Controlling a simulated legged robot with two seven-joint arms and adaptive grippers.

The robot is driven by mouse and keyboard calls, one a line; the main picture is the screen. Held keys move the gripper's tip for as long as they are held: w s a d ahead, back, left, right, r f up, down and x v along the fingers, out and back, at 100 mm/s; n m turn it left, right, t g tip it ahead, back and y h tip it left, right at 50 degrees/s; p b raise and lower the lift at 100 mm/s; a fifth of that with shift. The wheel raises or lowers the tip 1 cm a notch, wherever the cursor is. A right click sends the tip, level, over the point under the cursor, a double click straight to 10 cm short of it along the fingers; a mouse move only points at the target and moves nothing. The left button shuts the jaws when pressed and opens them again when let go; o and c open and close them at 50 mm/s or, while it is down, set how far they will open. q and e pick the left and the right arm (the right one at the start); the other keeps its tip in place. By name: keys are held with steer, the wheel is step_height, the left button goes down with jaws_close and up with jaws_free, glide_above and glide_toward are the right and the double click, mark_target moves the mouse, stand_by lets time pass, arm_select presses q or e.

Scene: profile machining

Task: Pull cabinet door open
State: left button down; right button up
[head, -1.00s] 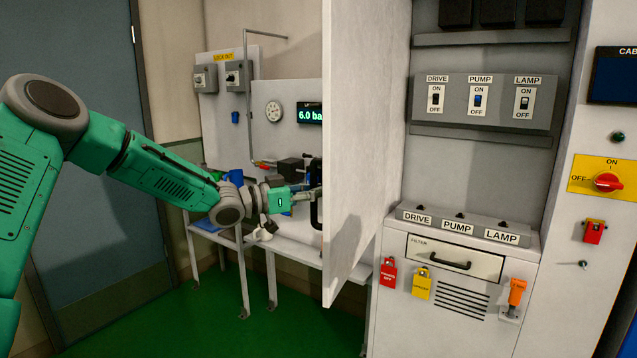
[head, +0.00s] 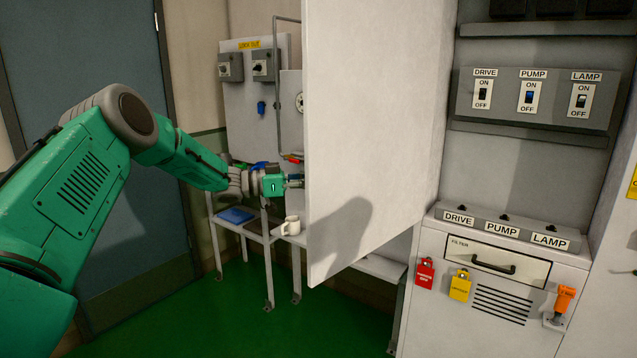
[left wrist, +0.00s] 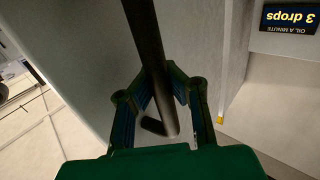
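The cabinet door (head: 370,130) is a large pale panel standing open to the left of the cabinet (head: 530,160), with its inner face toward me in the head view. The dark bar handle (left wrist: 150,50) is on the door's far side, hidden in the head view. My left gripper (head: 296,181) is at the door's free edge, its fingertips partly behind it. In the left wrist view my left gripper (left wrist: 160,75) has its fingers closed in on both sides of the handle. My right gripper is not in view.
A side table (head: 250,232) with a white mug (head: 291,225) stands behind the door's free edge. Lockout switches hang on a panel (head: 252,100) behind. Green floor (head: 215,315) is clear in front.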

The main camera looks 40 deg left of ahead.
arm_select(q)
steer(key=shift+s+a+f, duration=0.1)
steer(key=shift+a+f, duration=0.35)
steer(key=shift+a, duration=0.05)
steer(key=c, duration=1.9)
jaws_free()
steer(key=o, duration=0.4)
steer(key=shift+s+d+r, duration=0.1)
steer(key=shift+s+r, duration=0.05)
steer(key=shift+s, duration=0.1)
steer(key=shift+s+d+r, duration=0.1)
steer(key=shift+s+r, duration=0.05)
steer(key=shift+r, duration=0.05)
steer(key=shift+d+r, duration=0.1)
steer(key=shift+d, duration=0.05)
steer(key=shift+a, duration=0.3)
steer(key=shift+v, duration=5.8)
